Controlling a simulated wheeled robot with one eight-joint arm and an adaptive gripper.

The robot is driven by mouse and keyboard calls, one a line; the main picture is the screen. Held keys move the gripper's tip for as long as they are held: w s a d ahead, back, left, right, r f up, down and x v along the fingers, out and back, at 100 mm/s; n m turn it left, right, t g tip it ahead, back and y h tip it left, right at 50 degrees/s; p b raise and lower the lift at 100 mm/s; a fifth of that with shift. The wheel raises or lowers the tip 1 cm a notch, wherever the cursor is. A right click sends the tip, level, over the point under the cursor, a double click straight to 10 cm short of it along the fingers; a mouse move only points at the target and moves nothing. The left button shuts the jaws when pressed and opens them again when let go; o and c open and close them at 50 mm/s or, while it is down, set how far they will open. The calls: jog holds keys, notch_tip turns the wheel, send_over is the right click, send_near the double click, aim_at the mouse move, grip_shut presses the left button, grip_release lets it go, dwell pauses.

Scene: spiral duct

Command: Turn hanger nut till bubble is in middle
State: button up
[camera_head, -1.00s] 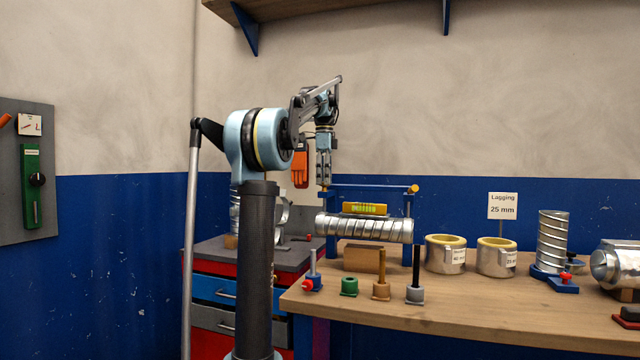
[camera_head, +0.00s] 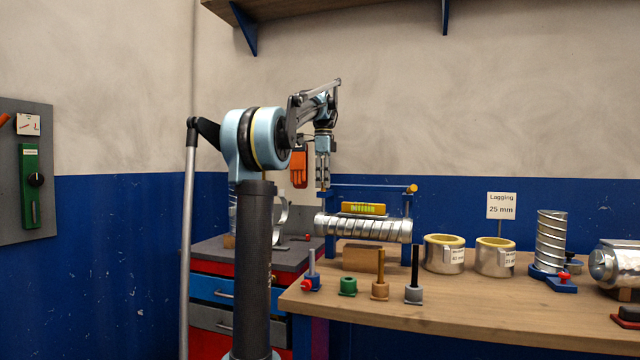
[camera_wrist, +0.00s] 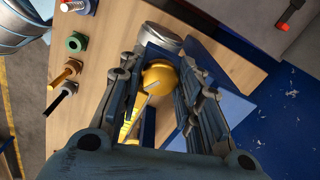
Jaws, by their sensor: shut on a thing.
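The spiral duct (camera_head: 362,228) hangs under a blue frame (camera_head: 370,190) on the bench. A yellow level (camera_head: 363,208) with a green vial lies on top of the duct; its bubble is too small to place. One yellow hanger nut (camera_head: 412,188) shows at the frame's right end. My gripper (camera_head: 323,186) points down at the frame's left end. In the wrist view the other yellow hanger nut (camera_wrist: 160,77) sits between the fingers of my gripper (camera_wrist: 163,85), which is shut on it. The fingers hide part of this nut in the head view.
A wooden block (camera_head: 364,258) stands under the duct. Two lagging rings (camera_head: 444,262) are to the right. A red tool cabinet (camera_head: 215,341) stands left of the bench.

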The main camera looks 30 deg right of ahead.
jog(key=n, duration=0.5)
jog(key=shift+n, duration=0.3)
jog(key=n, duration=1.2)
jog(key=shift+n, duration=0.4)
jog(key=n, duration=0.6)
jog(key=o, duration=1)
jog(key=shift+o, duration=0.2)
